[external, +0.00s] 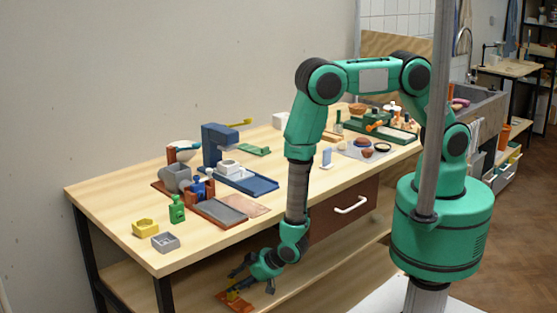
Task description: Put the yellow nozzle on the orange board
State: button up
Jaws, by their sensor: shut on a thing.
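The orange board (238,306) lies on the lower shelf under the table's front edge, at the bottom of the external view. My gripper (238,287) reaches down in front of the table to just over this board. It is shut on a small yellow piece, the yellow nozzle (232,295), which shows only in part between the fingertips. The nozzle is at or just above the board; I cannot tell whether it touches. The fingers hide part of the nozzle and of the board.
The tabletop edge (215,248) overhangs the lower shelf (130,284) close to my wrist. The shelf left of the board looks clear.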

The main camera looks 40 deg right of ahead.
jog(key=shift+f, duration=0.6)
jog(key=o, duration=1.2)
jog(key=shift+f, duration=0.1)
jog(key=shift+o, duration=0.2)
jog(key=shift+s+d+r, duration=0.1)
jog(key=shift+s+r, duration=0.25)
jog(key=shift+r, duration=0.2)
jog(key=p+v, duration=0.2)
jog(key=v, duration=0.9)
jog(key=shift+p, duration=0.3)
